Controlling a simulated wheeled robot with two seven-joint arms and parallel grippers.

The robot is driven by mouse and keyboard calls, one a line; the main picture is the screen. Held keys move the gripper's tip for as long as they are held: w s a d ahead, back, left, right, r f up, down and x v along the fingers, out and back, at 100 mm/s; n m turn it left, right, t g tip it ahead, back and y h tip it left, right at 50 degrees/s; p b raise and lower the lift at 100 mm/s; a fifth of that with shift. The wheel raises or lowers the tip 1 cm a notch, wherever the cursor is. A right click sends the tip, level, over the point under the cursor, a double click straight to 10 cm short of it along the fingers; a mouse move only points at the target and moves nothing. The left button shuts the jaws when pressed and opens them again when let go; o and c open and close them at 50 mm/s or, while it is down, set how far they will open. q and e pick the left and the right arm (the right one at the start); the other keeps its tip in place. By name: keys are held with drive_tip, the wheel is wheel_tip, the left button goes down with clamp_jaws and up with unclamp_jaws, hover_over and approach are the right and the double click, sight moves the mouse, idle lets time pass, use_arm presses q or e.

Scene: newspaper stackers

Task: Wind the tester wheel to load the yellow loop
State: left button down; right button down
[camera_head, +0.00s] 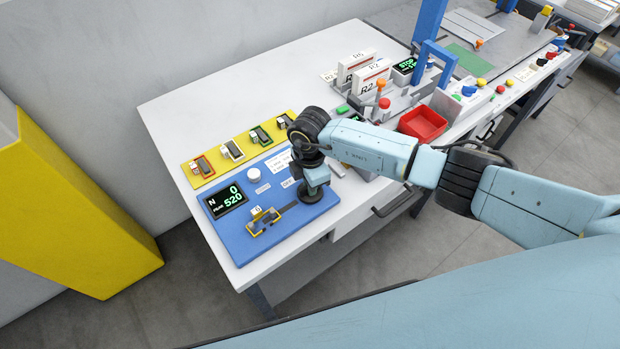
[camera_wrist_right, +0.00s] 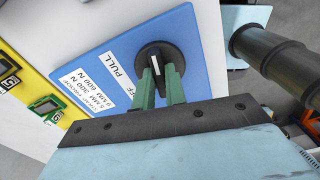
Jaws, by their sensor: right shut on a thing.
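The blue tester (camera_head: 283,222) lies near the table's left front edge. Its display (camera_head: 226,198) reads N 0 and PEAK 520. The yellow loop (camera_head: 263,219) sits on the tester at the end of a dark track. The black tester wheel (camera_head: 310,197) is at the tester's right end, partly covered by my right gripper (camera_head: 314,183). In the right wrist view my right gripper (camera_wrist_right: 161,76) is shut on the grip across the wheel (camera_wrist_right: 153,56), which bears a white mark. The word PULL is printed beside it. My left gripper is out of view.
A yellow board (camera_head: 240,150) with several small clip-like pieces lies behind the tester. A red tray (camera_head: 422,123) and white R2 blocks (camera_head: 370,82) stand to the right. A yellow block-like structure (camera_head: 70,215) stands left of the table (camera_head: 175,120).

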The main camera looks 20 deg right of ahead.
drive_tip(key=shift+m+p, duration=0.35)
drive_tip(key=shift+m, duration=0.55)
drive_tip(key=c, duration=1.4)
unclamp_jaws()
drive_tip(key=shift+c, duration=0.2)
wheel_tip(320, 180, up, 13)
drive_tip(key=shift+r, duration=0.2)
